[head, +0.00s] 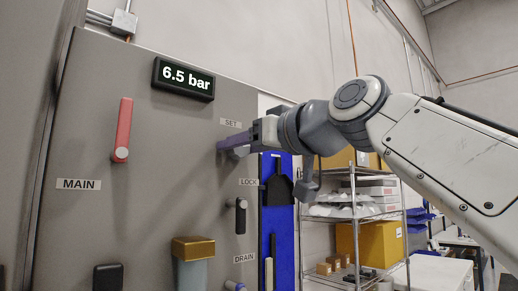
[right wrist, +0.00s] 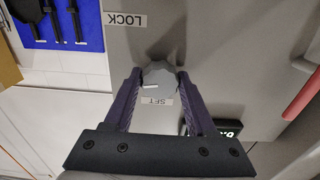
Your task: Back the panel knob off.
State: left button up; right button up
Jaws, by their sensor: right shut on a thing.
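The grey panel knob (right wrist: 158,79) sits on the grey panel beside the SET label (right wrist: 157,101), with a small white mark on its face in the right wrist view. My right gripper (right wrist: 160,74) has its two purple fingers on either side of the knob and is shut on it. In the head view the right gripper (head: 225,148) reaches the panel from the right, just below the SET label, and mostly hides the knob. The display (head: 184,79) above reads 6.5 bar. My left gripper is not in view.
A red MAIN lever (head: 123,130) stands upright at the left. A black LOCK handle (head: 240,215) is below the knob. A brass-topped cylinder (head: 193,250) sticks out lower down. A blue tool board (head: 266,225) and wire shelving (head: 354,215) are to the right.

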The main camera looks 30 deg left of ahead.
jog(key=n, duration=0.5)
jog(key=shift+f+n, duration=0.15)
jog(key=shift+n, duration=0.15)
jog(key=n, duration=0.5)
jog(key=shift+n+b, duration=0.3)
jog(key=shift+b, duration=0.05)
jog(key=o, duration=1.4)
jog(key=shift+d, duration=0.1)
